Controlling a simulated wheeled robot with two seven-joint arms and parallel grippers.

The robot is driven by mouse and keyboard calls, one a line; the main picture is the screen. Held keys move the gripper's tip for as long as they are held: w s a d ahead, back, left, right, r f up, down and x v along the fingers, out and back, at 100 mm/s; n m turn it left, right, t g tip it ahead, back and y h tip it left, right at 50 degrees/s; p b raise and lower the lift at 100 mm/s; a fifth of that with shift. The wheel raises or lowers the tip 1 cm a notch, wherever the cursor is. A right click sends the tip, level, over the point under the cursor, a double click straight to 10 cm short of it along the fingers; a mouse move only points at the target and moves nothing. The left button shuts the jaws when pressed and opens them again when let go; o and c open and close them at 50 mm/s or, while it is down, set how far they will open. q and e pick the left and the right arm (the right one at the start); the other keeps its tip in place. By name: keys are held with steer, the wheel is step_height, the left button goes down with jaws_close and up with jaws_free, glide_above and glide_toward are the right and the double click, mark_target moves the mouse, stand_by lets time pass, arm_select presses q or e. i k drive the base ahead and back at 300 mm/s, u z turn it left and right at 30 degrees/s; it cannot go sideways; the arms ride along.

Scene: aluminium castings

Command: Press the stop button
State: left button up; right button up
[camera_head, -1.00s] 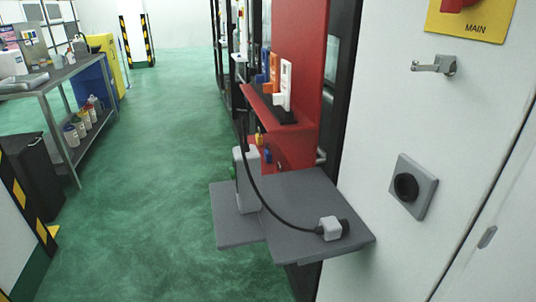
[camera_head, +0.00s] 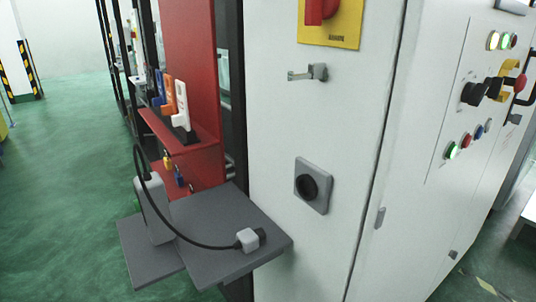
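On the right side of the white cabinet, a control panel holds a row of small buttons: a lit green button (camera_head: 451,150), a red button (camera_head: 466,139), a blue one (camera_head: 478,131) and a pale one. Above them sits a red mushroom-shaped button (camera_head: 521,82) beside yellow parts. No label is readable, so I cannot tell which red button is the stop button. Neither of my grippers is in view.
The white cabinet (camera_head: 275,110) carries a red switch (camera_head: 318,10) on a yellow plate, a grey hook and a black socket (camera_head: 314,186). A grey shelf (camera_head: 222,266) with a cable and plug juts out at lower left. Green floor (camera_head: 60,190) is open at left.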

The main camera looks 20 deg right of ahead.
mark_target(467, 140)
steer(key=z, duration=1.8)
